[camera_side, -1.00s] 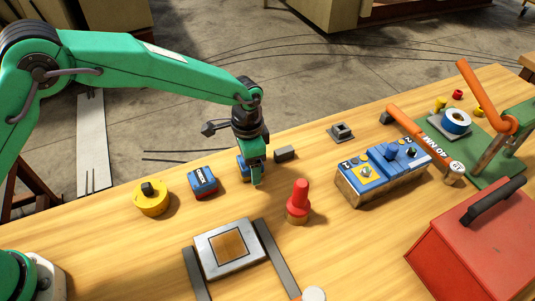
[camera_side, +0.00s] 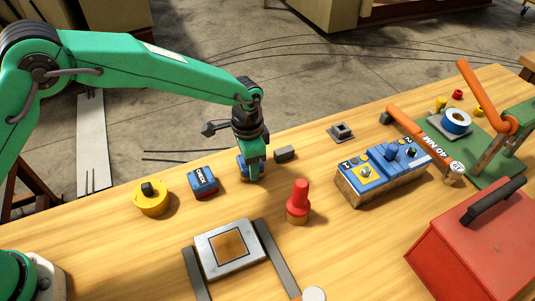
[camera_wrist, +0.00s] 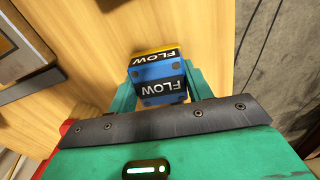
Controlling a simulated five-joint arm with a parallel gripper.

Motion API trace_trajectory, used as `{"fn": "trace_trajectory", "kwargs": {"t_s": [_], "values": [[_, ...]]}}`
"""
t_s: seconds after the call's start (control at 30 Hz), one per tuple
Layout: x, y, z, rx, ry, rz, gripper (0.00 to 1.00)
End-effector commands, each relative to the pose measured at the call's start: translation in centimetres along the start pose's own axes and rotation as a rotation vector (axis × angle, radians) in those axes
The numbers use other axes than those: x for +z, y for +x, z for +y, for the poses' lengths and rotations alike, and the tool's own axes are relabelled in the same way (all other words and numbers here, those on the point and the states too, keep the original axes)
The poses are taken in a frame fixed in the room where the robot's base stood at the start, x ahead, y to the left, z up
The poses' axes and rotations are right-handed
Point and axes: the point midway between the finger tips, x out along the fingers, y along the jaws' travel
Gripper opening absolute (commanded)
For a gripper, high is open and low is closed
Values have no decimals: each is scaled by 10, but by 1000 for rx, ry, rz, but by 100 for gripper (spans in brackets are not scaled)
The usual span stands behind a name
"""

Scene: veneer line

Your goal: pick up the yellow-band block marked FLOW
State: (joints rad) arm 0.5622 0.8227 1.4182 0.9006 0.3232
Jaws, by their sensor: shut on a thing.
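The blue block marked FLOW (camera_wrist: 157,70) shows in the wrist view, with white FLOW lettering on black labels on two faces and a yellow band along its far edge. My gripper (camera_wrist: 160,88) has its green fingers on either side of the block, shut on it. In the side view my gripper (camera_side: 252,174) is down low at the table, and most of the block is hidden behind the fingers. A bit of its blue side (camera_side: 242,168) shows left of them. I cannot tell whether it touches the table.
A blue and red block marked CHECK (camera_side: 203,183) stands close on the left, with a yellow round knob piece (camera_side: 152,200) beyond it. A small grey block (camera_side: 285,154) lies close on the right. A red peg (camera_side: 299,200) and a blue switch box (camera_side: 383,172) stand further right.

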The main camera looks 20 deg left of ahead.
Motion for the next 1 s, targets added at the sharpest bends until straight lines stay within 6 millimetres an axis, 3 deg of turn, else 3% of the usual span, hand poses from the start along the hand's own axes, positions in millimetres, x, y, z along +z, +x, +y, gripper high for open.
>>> {"fn": "trace_trajectory", "kwargs": {"t_s": [0.27,0.57,1.0], "values": [[-1,-9,0,-1,0,3,14],[-1,-45,0,-2,1,5,14],[16,-88,76,-1,3,4,14]]}}
